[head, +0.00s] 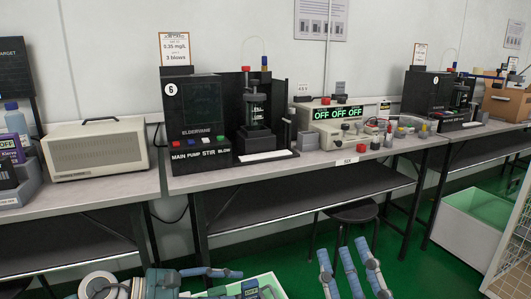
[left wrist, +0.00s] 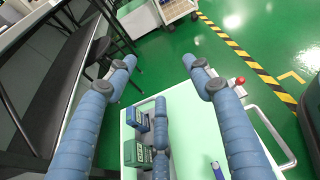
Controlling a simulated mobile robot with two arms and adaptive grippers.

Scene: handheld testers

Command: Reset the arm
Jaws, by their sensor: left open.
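My left gripper (left wrist: 158,62) has blue segmented fingers spread wide apart in the left wrist view. It is open with nothing between them, above a pale green cart top (left wrist: 185,115). Part of it also shows at the bottom of the head view (head: 205,273). My right gripper (head: 348,250) shows its blue fingers pointing up, apart and empty, at the bottom of the head view. A blue handheld tester (left wrist: 137,118) and a green one (left wrist: 138,153) stand on the cart top beside a left finger. A blue pen-like thing (left wrist: 217,170) lies near the lower edge.
A bench (head: 290,167) carries a black station (head: 190,115), a box with OFF displays (head: 340,114) and small parts. A beige box (head: 97,150) stands at the left. A stool (head: 352,212) is under the bench. Open green floor (left wrist: 235,25) lies beyond the cart.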

